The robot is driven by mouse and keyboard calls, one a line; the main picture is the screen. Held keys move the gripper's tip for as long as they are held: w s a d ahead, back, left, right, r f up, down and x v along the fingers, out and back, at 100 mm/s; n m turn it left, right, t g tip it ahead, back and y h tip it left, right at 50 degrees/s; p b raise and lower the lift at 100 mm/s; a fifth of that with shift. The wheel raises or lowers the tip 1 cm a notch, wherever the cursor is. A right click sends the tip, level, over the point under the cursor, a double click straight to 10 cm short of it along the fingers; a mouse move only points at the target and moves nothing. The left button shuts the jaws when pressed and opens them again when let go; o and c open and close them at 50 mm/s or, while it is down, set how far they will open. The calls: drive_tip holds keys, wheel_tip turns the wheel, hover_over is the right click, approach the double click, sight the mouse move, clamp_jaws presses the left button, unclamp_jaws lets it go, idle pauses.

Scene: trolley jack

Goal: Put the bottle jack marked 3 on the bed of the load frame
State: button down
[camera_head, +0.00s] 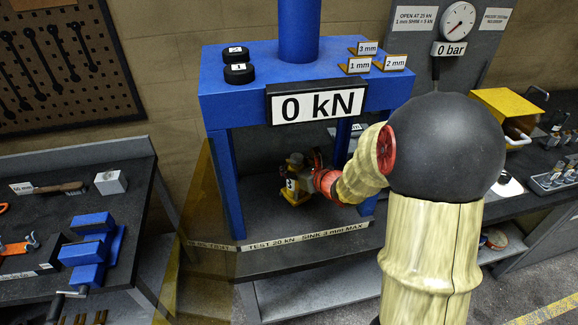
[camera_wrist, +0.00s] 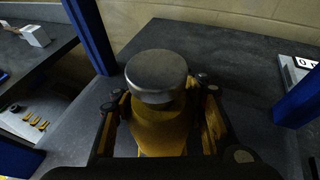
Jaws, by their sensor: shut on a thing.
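The bottle jack marked 3 (camera_head: 295,180) is a small yellow jack with a dark label, seen within the load frame (camera_head: 224,180). In the wrist view the jack (camera_wrist: 158,120) shows its grey round top and yellow body between my fingers. My gripper (camera_wrist: 160,112) is shut on it; my gripper also shows in the head view (camera_head: 312,180), reaching into the frame from the right. The jack looks upright over the grey bed (camera_head: 258,215). I cannot tell whether its base touches the bed, as the base is hidden in the wrist view.
Blue posts (camera_wrist: 92,38) stand at both sides of the bed. The 0 kN display (camera_head: 316,104) hangs on the crossbeam above. A bench with a blue vise (camera_head: 88,250) is at left. A yellow box (camera_head: 507,112) stands on the right bench. The bed behind the jack is clear.

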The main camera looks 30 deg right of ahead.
drive_tip(key=shift+w+r, duration=0.1)
drive_tip(key=c, duration=1.6)
unclamp_jaws()
drive_tip(key=o, duration=0.6)
drive_tip(key=shift+f, duration=0.2)
drive_tip(key=shift+o, duration=0.2)
drive_tip(key=shift+s+f, duration=0.3)
drive_tip(key=shift+s+r, duration=0.15)
drive_tip(key=v, duration=1.1)
drive_tip(key=shift+s+r, duration=0.15)
drive_tip(key=shift+r, duration=0.15)
